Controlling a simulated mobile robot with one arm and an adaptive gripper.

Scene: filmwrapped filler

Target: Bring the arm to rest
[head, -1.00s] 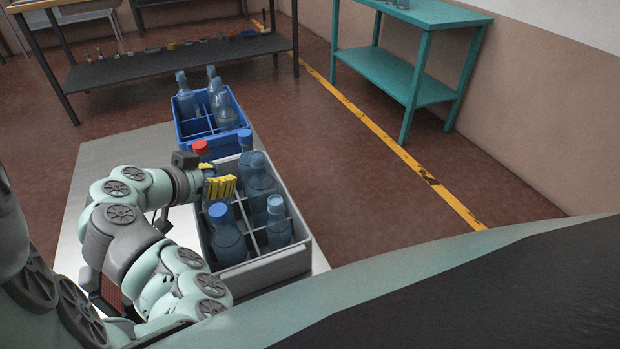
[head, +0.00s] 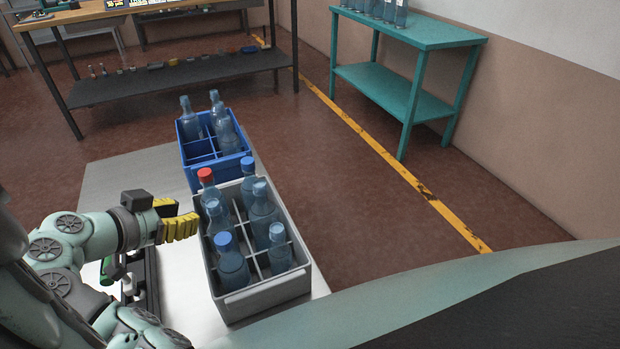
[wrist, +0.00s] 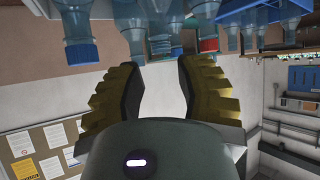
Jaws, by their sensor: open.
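My gripper (head: 180,217) is at the left in the head view, with yellow ridged fingers, just left of the grey crate (head: 265,294). In the wrist view the two fingers (wrist: 160,85) stand apart with nothing between them. The grey crate holds several bottles, one with a red cap (head: 206,176) and others with blue caps, such as the front one (head: 231,262). In the wrist view, bottles and caps, one blue (wrist: 82,52), show along the top, beyond the fingertips. The gripper's outline does not overlap the bottles much in the head view.
A blue crate (head: 206,172) with several bottles stands behind the grey crate on the light metal surface (head: 122,186). A teal table (head: 425,35) bears bottles at the back right. A dark-shelved workbench (head: 180,78) is at the back left. Open floor lies right of the crates.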

